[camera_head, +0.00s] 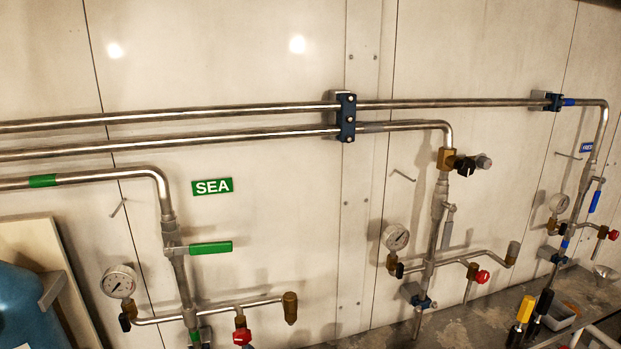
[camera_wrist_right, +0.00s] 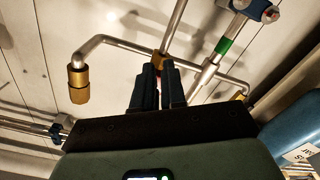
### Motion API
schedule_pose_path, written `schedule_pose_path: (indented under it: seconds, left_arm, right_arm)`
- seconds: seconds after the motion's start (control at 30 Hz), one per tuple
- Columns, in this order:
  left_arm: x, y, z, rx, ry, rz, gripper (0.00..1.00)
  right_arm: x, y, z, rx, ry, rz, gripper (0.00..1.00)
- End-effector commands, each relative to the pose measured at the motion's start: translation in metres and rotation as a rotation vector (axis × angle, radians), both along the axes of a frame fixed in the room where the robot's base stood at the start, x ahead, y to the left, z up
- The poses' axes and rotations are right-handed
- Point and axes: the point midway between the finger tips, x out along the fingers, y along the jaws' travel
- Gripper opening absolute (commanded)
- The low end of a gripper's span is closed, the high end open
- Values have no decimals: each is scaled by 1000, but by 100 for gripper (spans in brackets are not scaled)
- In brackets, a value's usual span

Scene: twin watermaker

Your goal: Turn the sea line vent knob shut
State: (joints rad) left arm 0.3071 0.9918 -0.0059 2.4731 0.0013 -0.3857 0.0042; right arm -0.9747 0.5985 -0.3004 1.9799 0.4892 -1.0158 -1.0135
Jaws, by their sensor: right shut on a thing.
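The sea line carries a green SEA sign (camera_head: 212,187) and a green lever handle (camera_head: 210,248). Its red vent knob (camera_head: 242,337) sits at the bottom edge of the head view, below a brass valve body on a thin side pipe. In the right wrist view my right gripper (camera_wrist_right: 158,72) has its dark fingers close together at the brass vent valve (camera_wrist_right: 160,60). It is shut on the vent knob, which the fingers hide there. My right gripper does not show in the head view. My left gripper is in neither view.
A brass end cap (camera_head: 290,308) is on the side pipe, also seen in the wrist view (camera_wrist_right: 78,80). A pressure gauge (camera_head: 119,282) hangs left of the sea pipe. A blue tank (camera_head: 30,310) stands at left. Other pipes with red knobs (camera_head: 482,276) run to the right.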

Motion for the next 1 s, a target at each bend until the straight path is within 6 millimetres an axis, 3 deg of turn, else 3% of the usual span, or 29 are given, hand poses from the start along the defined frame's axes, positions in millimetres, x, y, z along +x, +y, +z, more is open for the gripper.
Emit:
schedule_pose_path:
  seconds: [0.4, 0.8, 1.0]
  left_arm:
    - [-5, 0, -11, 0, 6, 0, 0]
    - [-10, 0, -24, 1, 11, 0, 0]
    - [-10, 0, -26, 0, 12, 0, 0]
  right_arm:
    - [0, 2, -6, -1, -6, 8, 0]
    - [-44, -12, -6, 4, -6, 4, 0]
    - [-56, -17, -6, 3, -7, 2, 0]
